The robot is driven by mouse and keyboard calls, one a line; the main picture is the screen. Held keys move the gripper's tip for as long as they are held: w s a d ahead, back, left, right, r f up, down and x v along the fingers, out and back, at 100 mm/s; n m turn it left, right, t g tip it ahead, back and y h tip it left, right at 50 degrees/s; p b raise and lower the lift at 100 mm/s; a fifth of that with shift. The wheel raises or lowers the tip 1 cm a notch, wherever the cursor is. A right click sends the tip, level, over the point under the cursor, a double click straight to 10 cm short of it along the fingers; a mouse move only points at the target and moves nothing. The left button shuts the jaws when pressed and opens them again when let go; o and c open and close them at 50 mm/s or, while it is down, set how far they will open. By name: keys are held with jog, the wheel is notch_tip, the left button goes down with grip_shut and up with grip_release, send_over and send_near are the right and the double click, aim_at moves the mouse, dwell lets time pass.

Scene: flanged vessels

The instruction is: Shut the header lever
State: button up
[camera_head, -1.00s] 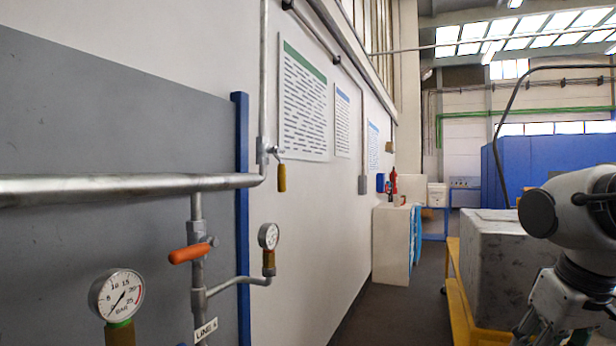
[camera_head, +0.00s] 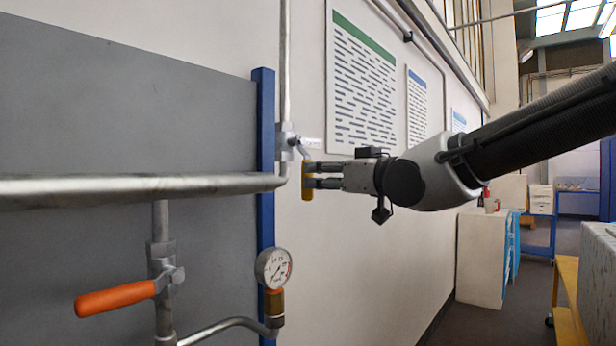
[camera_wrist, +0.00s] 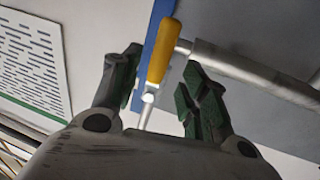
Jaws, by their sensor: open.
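A lever with a yellow handle (camera_head: 307,183) hangs down from a valve (camera_head: 285,142) on the vertical pipe, just above the bend of the thick horizontal pipe. The handle also shows in the wrist view (camera_wrist: 163,50). My gripper (camera_head: 312,175) reaches it from the right, with its fingertips at the handle. In the wrist view, my gripper (camera_wrist: 161,68) is open, with one finger on each side of the yellow handle. Whether a finger touches the handle I cannot tell.
A lever with an orange handle (camera_head: 115,299) sits on a lower branch pipe at the left. A pressure gauge (camera_head: 273,268) stands below the horizontal pipe (camera_head: 120,188). A blue post (camera_head: 264,110) edges the grey panel. A printed poster (camera_head: 362,88) hangs on the wall behind my gripper.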

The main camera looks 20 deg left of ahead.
aim_at(311, 176)
jog(key=x, duration=0.6)
grip_shut()
